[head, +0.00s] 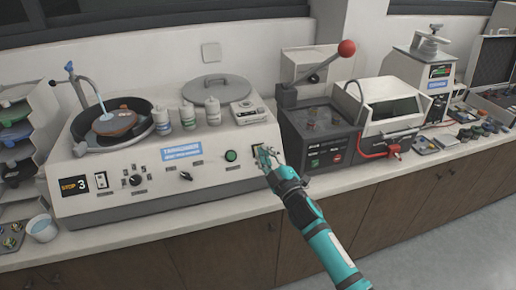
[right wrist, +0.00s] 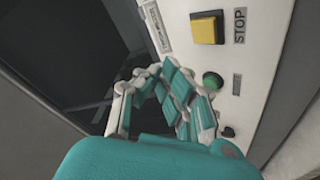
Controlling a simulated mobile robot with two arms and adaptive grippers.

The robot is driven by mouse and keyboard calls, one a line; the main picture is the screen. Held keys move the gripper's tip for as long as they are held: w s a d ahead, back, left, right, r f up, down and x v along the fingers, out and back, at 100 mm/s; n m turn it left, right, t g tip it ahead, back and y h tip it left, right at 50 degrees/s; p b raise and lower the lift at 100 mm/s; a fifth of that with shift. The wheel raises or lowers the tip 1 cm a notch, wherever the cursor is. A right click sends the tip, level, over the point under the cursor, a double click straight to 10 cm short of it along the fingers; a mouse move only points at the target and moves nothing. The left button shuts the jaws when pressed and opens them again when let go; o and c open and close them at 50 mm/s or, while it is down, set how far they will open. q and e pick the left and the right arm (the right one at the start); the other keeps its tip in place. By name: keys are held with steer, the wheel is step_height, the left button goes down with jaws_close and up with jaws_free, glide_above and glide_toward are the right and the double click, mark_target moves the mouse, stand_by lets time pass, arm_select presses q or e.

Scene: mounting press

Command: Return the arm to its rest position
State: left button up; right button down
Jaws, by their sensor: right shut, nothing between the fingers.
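My right arm reaches up from the bottom right in the head view. Its gripper (head: 268,158) is shut and empty, in front of the right end of the front panel of the white polishing machine (head: 120,195). In the right wrist view the closed fingers (right wrist: 163,72) show close to a white panel (right wrist: 268,70) with a yellow button (right wrist: 207,27) marked STOP and a green button (right wrist: 212,82). Whether the fingertips touch the panel I cannot tell. My left gripper is not in view.
A dark press with a red-knobbed lever (head: 346,48) stands just right of my gripper. A light cup (head: 42,228) is at the far left. The grey floor (head: 470,220) is clear.

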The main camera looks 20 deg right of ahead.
steer(key=s+d+f+m+g+h, duration=0.2)
steer(key=s+f+m+g, duration=0.2)
steer(key=s+f, duration=0.3)
steer(key=s+d+f+m+g+h, duration=0.2)
steer(key=s+f+m+g, duration=0.15)
steer(key=s+f, duration=0.45)
steer(key=s+a+f+m+g, duration=0.15)
steer(key=s+g, duration=0.25)
steer(key=s, duration=0.8)
steer(key=s+a+m+g, duration=0.15)
steer(key=s+g, duration=0.25)
steer(key=s, duration=0.9)
step_height(320, 180, down, 28)
steer(key=s+g, duration=0.2)
steer(key=s+d+f+b, duration=0.1)
steer(key=s+d+f, duration=0.2)
steer(key=s+f, duration=1.2)
steer(key=shift+s+g+y, duration=0.3)
steer(key=shift+s+g, duration=0.15)
steer(key=shift+s, duration=0.05)
